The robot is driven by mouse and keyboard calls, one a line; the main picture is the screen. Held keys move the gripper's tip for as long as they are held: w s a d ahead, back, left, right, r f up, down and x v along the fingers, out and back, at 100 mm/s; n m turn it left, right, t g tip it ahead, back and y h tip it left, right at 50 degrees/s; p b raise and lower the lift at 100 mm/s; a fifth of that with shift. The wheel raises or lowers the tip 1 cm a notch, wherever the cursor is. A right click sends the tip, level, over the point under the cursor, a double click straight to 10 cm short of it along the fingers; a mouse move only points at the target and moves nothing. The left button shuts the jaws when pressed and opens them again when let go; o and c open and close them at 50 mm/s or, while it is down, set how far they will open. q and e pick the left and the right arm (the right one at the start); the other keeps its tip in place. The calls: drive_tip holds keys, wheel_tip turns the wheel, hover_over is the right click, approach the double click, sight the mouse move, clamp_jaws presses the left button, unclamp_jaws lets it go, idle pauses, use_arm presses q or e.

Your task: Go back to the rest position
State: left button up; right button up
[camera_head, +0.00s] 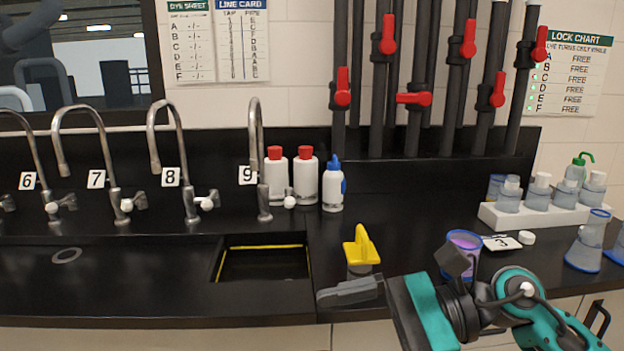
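My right gripper (385,272) is over the front of the counter at the lower right, its teal and black arm coming in from the right. Its two grey fingers are spread wide, with nothing visible between them. The left finger shows just in front of a small container with a yellow top (361,250). The other finger partly hides a cup of purple liquid (467,240). I cannot tell whether either finger touches these. My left gripper is not in view.
The black counter (150,270) has a sink opening (262,262) left of the gripper. Numbered taps (258,160) and white bottles (306,178) stand behind. Dark pipes with red valves (413,98) rise at the back. A white rack (530,217) and flasks (590,240) are at right.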

drive_tip(key=w+d+f+m+t+h+p, duration=0.1)
drive_tip(key=w+d+f+m+t, duration=0.15)
drive_tip(key=m+t, duration=1.05)
drive_tip(key=w+d+f+m+t+h+p, duration=0.15)
drive_tip(key=w+d+m+t, duration=0.35)
drive_tip(key=m, duration=1.6)
drive_tip(key=s+d+f+m+h, duration=0.2)
drive_tip(key=f+m+h, duration=0.2)
drive_tip(key=f+m, duration=0.2)
drive_tip(key=s+d+f+m+h, duration=0.1)
drive_tip(key=s+f+m+h, duration=0.1)
drive_tip(key=f+m+h, duration=0.35)
use_arm(q)
drive_tip(key=shift+s+a+r+y+p, duration=0.2)
drive_tip(key=shift+s+a+r, duration=0.1)
drive_tip(key=shift+r, duration=0.15)
drive_tip(key=shift+s+a+r+y+p, duration=0.1)
drive_tip(key=shift+s+a+r+p, duration=0.1)
drive_tip(key=shift+s+a+r, duration=0.15)
use_arm(e)
drive_tip(key=s+d+f+m+g+h, duration=0.1)
drive_tip(key=s+d+f+m+g, duration=0.2)
drive_tip(key=s+f+m+g, duration=0.3)
drive_tip(key=s+f+m, duration=0.4)
drive_tip(key=f, duration=0.3)
drive_tip(key=shift+s+f+h, duration=0.15)
drive_tip(key=shift+f+h, duration=0.05)
drive_tip(key=shift+h, duration=0.2)
use_arm(q)
drive_tip(key=shift+w, duration=0.1)
